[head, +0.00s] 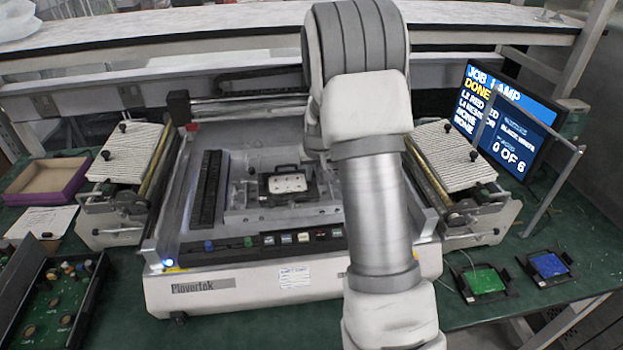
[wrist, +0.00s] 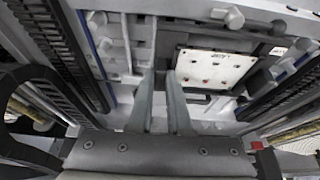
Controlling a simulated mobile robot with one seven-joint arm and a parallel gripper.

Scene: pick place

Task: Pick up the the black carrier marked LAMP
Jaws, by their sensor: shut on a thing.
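The black carrier (head: 264,187) sits in the middle of the machine bed in the head view, with a white plate (head: 288,184) bearing small red marks on it. In the wrist view the white plate (wrist: 216,68) lies just right of the fingers; its lettering is too small to read surely. My gripper (wrist: 162,78) is shut on a part of the carrier at its edge, with the fingers close together. The exact contact is hard to see. In the head view my own arm hides the fingers and the carrier's right surroundings.
The machine (head: 240,290) has raised side walls and a button row in front of the bed. Ribbed side units stand left (head: 128,150) and right (head: 450,155). A monitor (head: 505,120) reads "JOB LAMP". Green (head: 483,280) and blue (head: 549,265) boards lie at right.

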